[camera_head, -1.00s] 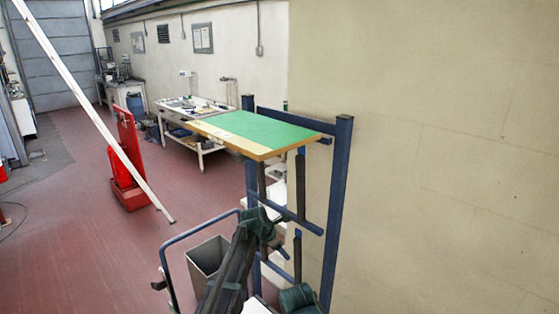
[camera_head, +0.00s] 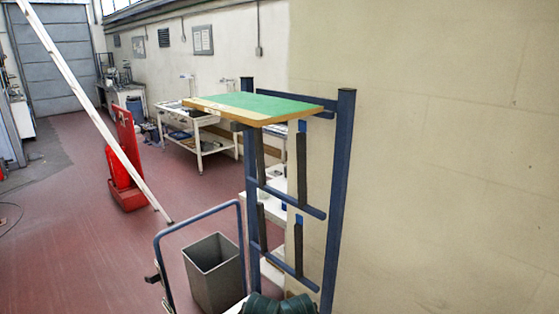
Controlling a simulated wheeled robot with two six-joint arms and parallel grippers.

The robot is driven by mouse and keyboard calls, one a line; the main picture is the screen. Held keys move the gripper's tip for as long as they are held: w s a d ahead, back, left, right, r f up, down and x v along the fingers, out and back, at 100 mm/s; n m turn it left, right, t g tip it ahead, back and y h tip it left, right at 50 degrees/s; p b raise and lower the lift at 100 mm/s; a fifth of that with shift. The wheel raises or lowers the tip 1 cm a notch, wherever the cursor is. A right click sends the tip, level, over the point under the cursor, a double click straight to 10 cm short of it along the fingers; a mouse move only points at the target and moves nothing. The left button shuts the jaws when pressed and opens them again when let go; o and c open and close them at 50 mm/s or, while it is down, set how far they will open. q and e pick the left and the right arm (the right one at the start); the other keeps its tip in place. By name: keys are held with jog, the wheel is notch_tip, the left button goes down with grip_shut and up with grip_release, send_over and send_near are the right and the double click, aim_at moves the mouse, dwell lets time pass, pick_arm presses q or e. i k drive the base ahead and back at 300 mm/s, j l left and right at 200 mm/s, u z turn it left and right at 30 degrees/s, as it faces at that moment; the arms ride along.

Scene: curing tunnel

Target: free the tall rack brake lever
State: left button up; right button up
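The tall rack (camera_head: 342,200) is a blue upright frame beside the beige wall, with short dark bars on its lower crosspieces. A green-topped board with a wooden edge (camera_head: 262,107) lies across its top. I cannot make out a brake lever on the rack; its foot is below the picture. Neither gripper's fingers are in view.
A blue tube handle (camera_head: 200,213) with a small dark fitting (camera_head: 154,277) stands left of the rack, by a grey open bin (camera_head: 215,275). A white pole (camera_head: 95,110) slants past a red stand (camera_head: 127,160). White workbench (camera_head: 200,145) behind. Red floor at left is clear.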

aim_at(156, 278)
jog(key=j, duration=0.55)
jog(key=j+z, duration=0.15)
jog(key=j, duration=1.05)
jog(key=i+j, duration=0.2)
jog(key=i, duration=0.15)
jog(key=i+j+z, duration=0.1)
jog(key=i, duration=0.25)
jog(key=j, duration=0.1)
